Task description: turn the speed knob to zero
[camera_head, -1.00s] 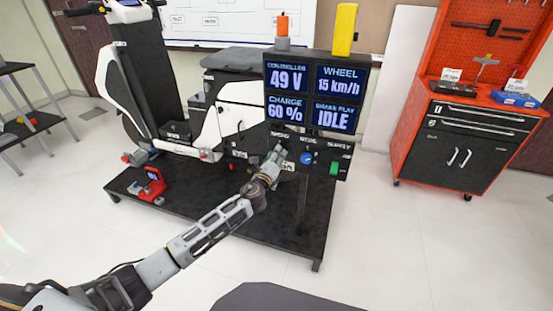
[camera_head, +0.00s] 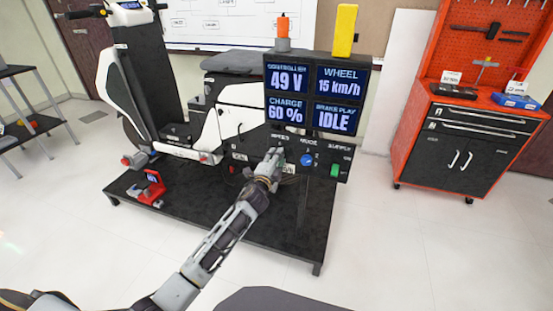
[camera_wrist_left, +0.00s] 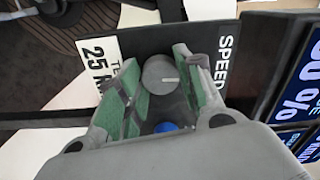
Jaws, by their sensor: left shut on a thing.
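The speed knob (camera_wrist_left: 158,74) is a grey round knob with a pale pointer line, beside the "SPEED" lettering on the dark panel (camera_wrist_left: 222,75) in the wrist view. The pointer line points toward that lettering. My left gripper (camera_wrist_left: 160,85) has its green-padded fingers on both sides of the knob and is shut on it. In the head view my left gripper (camera_head: 273,158) is at the panel's lower left and hides the knob. The wheel display (camera_head: 338,80) reads 15 km/h. My right gripper is not in view.
A blue knob (camera_head: 306,159) and a green switch (camera_head: 335,170) sit to the right on the same panel. A white label (camera_wrist_left: 97,60) lies beside the knob. A scooter (camera_head: 130,80) stands left on the black platform (camera_head: 230,225). A red clamp-like thing (camera_head: 154,188) lies there too.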

